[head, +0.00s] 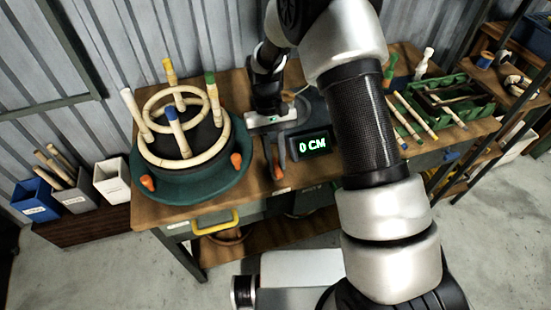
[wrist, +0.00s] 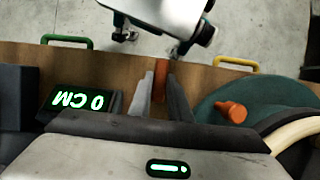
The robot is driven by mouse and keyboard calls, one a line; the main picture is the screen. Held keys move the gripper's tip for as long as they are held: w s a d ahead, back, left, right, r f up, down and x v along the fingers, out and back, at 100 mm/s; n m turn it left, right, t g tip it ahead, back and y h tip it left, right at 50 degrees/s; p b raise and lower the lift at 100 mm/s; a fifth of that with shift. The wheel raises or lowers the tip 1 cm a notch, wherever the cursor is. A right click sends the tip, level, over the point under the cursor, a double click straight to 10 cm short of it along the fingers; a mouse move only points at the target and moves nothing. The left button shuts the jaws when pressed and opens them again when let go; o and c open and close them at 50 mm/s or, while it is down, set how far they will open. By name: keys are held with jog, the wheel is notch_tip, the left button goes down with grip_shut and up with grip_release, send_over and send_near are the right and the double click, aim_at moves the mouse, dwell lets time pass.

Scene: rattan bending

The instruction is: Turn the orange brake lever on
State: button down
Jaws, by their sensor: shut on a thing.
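An orange lever (head: 278,173) stands near the front edge of the wooden table, between the turntable and the display. My gripper (head: 275,165) reaches down over it, with one finger on each side. In the wrist view the lever (wrist: 160,82) shows as an orange strip between the fingers of my gripper (wrist: 161,88), which is shut on it. The lever's base and pivot are hidden. The green turntable (head: 190,191) is to the left, with orange knobs (head: 237,160) on its rim. The display (head: 312,145) reads 0 CM.
Rattan rings (head: 158,160) sit around coloured-tipped posts on the turntable, close to my gripper. A green crate (head: 463,103) and several sticks lie at the right of the table. A yellow handle (head: 216,222) is on the table's front. Bins (head: 112,180) stand at the left.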

dwell(0.3)
jog(key=c, duration=1.6)
grip_release()
jog(key=shift+c, duration=0.2)
jog(key=p+v, duration=0.1)
jog(key=v, duration=1.6)
jog(key=shift+r, duration=0.25)
